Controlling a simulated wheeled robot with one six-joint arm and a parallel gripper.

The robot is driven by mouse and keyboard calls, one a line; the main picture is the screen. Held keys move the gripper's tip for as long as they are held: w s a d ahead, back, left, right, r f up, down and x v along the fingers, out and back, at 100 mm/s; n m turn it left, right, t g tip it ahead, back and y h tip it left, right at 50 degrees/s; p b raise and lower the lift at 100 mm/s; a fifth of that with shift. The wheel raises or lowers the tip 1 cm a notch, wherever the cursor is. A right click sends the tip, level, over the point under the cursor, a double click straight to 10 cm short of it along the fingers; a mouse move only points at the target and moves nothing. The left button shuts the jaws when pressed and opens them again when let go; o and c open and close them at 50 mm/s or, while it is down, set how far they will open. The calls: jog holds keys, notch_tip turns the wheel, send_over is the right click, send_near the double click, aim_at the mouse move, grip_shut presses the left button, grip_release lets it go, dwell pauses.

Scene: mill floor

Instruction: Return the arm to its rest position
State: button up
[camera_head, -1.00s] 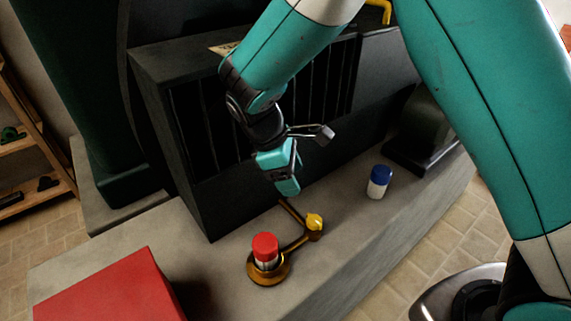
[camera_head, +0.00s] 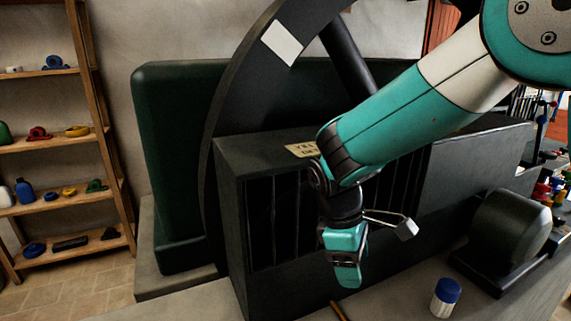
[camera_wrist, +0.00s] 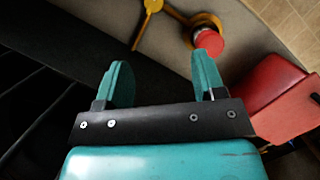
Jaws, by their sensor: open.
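My gripper (camera_head: 346,270) hangs from my teal and white arm in front of the dark slatted machine housing (camera_head: 232,215), pointing down above the concrete ledge. In the wrist view its two teal fingers (camera_wrist: 160,80) are spread apart with nothing between them. Beyond the fingertips, the wrist view shows a brass fitting (camera_wrist: 153,6) with a yellow knob and a rod, and a red-capped container (camera_wrist: 208,40) on a brass ring. The right finger partly covers the red-capped container. The gripper appears to touch nothing.
A white container with a blue cap (camera_head: 446,297) stands on the concrete ledge (camera_head: 390,295). A dark rounded motor (camera_head: 510,235) sits at right. A red box (camera_wrist: 270,85) shows in the wrist view. Wooden shelves (camera_head: 65,145) stand far left. A green machine body (camera_head: 175,170) is behind.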

jog(key=s+r+m+y, duration=0.2)
jog(key=s+r, duration=0.3)
jog(key=s, duration=0.4)
jog(key=s+d+r+m+t+y, duration=0.1)
jog(key=s+r+m+y, duration=0.2)
jog(key=s, duration=0.7)
notch_tip(320, 180, up, 3)
jog(key=shift+r+m+y+p, duration=0.15)
jog(key=shift+m+y+p, duration=0.2)
jog(key=shift+y, duration=0.75)
jog(key=shift+d, duration=0.15)
